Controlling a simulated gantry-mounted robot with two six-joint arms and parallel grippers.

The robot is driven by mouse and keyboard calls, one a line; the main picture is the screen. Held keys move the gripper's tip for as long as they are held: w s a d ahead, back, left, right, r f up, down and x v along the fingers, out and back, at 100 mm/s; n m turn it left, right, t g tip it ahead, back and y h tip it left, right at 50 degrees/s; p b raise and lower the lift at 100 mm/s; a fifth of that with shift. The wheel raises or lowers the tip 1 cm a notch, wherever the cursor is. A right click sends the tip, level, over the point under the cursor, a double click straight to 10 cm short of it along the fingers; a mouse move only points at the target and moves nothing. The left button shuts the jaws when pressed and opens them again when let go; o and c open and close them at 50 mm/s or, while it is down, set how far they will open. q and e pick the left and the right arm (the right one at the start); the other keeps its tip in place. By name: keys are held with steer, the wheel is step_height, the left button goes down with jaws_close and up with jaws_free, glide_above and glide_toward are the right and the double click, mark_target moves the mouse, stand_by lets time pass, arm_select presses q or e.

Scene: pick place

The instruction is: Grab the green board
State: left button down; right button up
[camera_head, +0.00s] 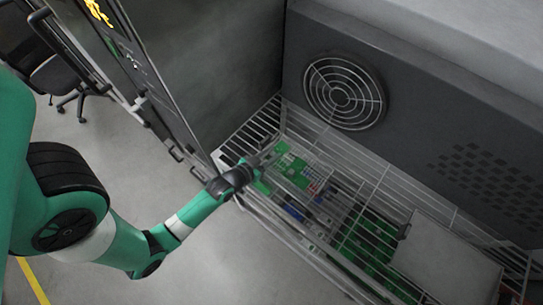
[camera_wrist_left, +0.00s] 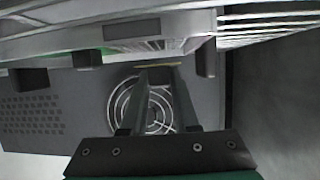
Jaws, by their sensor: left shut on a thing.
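A green board (camera_head: 297,172) with small parts on it lies at the left end of the wire rack in the head view. My left gripper (camera_head: 268,156) reaches over the rack's front edge and is shut at the board's near left edge. In the left wrist view, my left gripper's fingers (camera_wrist_left: 159,70) come close together at a thin yellowish edge, likely the board's. The rest of the board is hard to make out there. My right gripper is not in view.
The wire rack (camera_head: 262,212) holds more green boards (camera_head: 368,243) to the right and a light grey panel (camera_head: 445,262). A grey wall with a round fan grille (camera_head: 344,94) stands behind it. A dark open door (camera_head: 140,70) stands at the left, near my arm.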

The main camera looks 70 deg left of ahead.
arm_select(q)
steer(key=s+d+r+p, duration=0.3)
steer(key=d+r+p, duration=0.4)
steer(key=d+r, duration=0.3)
steer(key=d, duration=0.3)
steer(key=shift+s+d+r+p, duration=0.15)
steer(key=shift+d+r+p, duration=0.05)
steer(key=shift+d+p, duration=0.15)
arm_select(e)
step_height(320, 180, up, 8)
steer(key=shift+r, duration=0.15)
